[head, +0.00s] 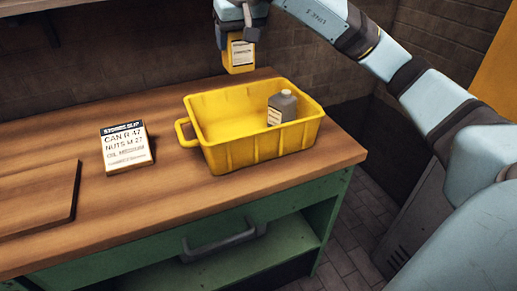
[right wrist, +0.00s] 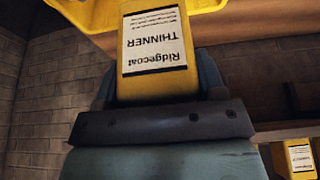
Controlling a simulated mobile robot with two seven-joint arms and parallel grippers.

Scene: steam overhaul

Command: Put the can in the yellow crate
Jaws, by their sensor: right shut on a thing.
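The yellow can (head: 239,58) is held by my right gripper (head: 238,40), which is shut on it. In the right wrist view the can (right wrist: 158,85) has a white label, upside down, reading "Ridgecoat THINNER". In the head view the can hangs upright, beyond the back rim of the yellow crate (head: 250,148) in the picture and apart from it. The crate stands on the workbench, with a grey bottle (head: 283,107) inside at its right. Part of a yellow rim shows at the top of the wrist view. My left gripper is not in view.
The wooden bench top (head: 110,193) bears a card (head: 126,148) left of the crate, reading "CAN R 47, NUTS M 27". A brown board (head: 35,205) lies at far left. More yellow cans (right wrist: 294,158) show at the right wrist view's lower right. Brick walls stand behind.

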